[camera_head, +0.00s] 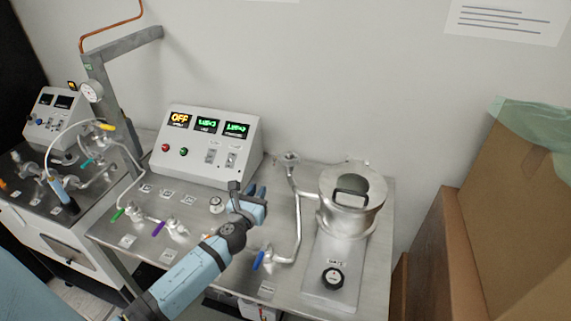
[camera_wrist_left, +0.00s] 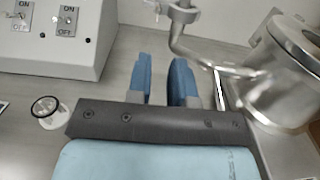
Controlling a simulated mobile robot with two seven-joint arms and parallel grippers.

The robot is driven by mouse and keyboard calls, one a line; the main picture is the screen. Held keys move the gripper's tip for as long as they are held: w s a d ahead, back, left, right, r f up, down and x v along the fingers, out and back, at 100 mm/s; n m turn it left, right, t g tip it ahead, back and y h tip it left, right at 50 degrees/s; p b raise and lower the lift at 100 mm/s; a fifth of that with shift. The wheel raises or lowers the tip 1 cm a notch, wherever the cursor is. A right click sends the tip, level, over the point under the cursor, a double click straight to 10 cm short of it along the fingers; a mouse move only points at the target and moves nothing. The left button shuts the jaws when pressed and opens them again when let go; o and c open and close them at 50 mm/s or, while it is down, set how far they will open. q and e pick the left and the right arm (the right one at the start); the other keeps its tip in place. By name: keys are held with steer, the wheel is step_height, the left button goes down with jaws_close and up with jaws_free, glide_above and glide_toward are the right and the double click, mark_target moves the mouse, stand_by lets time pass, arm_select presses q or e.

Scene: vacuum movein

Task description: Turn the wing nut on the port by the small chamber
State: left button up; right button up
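The small chamber (camera_head: 352,218) is a shiny metal cylinder with a dark handle on its lid, at the right of the steel bench. It also shows at the right of the left wrist view (camera_wrist_left: 292,75). A bent pipe left of it rises to a port with a clamp fitting (camera_head: 289,158). This clamp fitting shows at the top of the left wrist view (camera_wrist_left: 180,14); its wing nut is too small to make out clearly. My left gripper (camera_head: 252,192) is over the bench, left of the pipe and short of the port. Its blue fingers (camera_wrist_left: 161,80) are apart with nothing between them. My right gripper is out of view.
A control box (camera_head: 208,145) with lit displays stands behind and left of my left gripper. A blue-handled valve (camera_head: 261,260) is on the pipe's lower end. A black knob (camera_head: 332,278) sits in front of the chamber. Cardboard boxes (camera_head: 510,210) stand at the right.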

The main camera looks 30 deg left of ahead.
mark_target(274, 161)
arm_select(q)
steer(key=x, duration=1.3)
steer(key=shift+p, duration=0.3)
jaws_close()
